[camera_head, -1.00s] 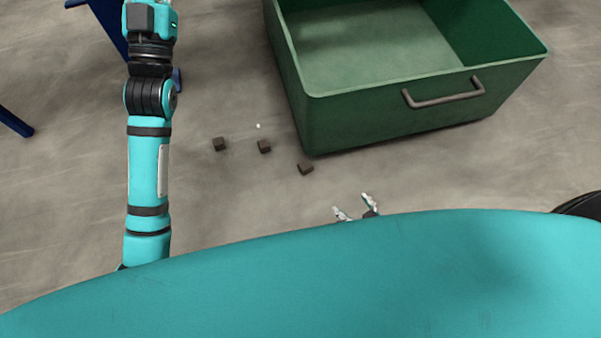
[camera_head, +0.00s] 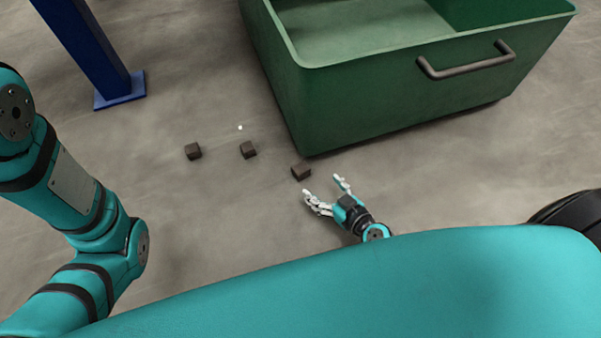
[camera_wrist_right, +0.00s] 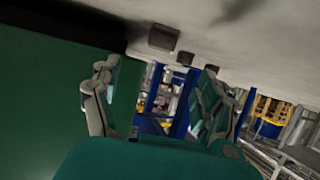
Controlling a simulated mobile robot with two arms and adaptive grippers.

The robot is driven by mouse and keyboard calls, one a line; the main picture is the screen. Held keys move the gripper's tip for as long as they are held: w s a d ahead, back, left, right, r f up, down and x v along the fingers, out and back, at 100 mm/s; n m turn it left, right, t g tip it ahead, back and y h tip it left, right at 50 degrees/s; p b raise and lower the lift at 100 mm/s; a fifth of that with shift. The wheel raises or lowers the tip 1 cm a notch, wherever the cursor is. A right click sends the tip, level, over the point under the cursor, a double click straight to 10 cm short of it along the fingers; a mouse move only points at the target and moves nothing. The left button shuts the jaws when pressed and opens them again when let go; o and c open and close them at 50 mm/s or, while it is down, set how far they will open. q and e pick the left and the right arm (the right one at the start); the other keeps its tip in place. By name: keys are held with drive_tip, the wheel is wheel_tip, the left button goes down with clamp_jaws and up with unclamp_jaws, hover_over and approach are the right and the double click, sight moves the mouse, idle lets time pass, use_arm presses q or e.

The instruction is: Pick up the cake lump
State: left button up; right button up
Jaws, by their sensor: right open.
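Three dark brown cake lumps lie apart in a row on the floor: a left one (camera_head: 193,151), a middle one (camera_head: 248,150) and a right one (camera_head: 301,172), which is near the green bin's corner. My right gripper (camera_head: 322,187) is open and empty, low by the right lump, with its fingertips just short of it in the picture. In the right wrist view, the open fingers (camera_wrist_right: 155,78) show with a brown lump (camera_wrist_right: 164,37) above and between them in the picture. My left arm shows at the left edge; its gripper is out of view.
A large green bin (camera_head: 400,105) with a dark handle (camera_head: 466,62) stands right behind the lumps. A blue post (camera_head: 90,50) on a foot plate stands at the upper left. A tiny white speck (camera_head: 240,127) lies on the floor. The floor left of the lumps is clear.

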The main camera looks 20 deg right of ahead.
sight(302, 169)
drive_tip(key=b+x, duration=0.1)
drive_tip(key=x, duration=0.5)
drive_tip(key=shift+f, duration=0.1)
drive_tip(key=b+x, duration=0.2)
drive_tip(key=x, duration=0.2)
drive_tip(key=shift+f+b, duration=0.2)
drive_tip(key=shift+b, duration=0.15)
drive_tip(key=shift+w+a+f, duration=0.1)
drive_tip(key=shift+w, duration=0.4)
drive_tip(key=c, duration=1.3)
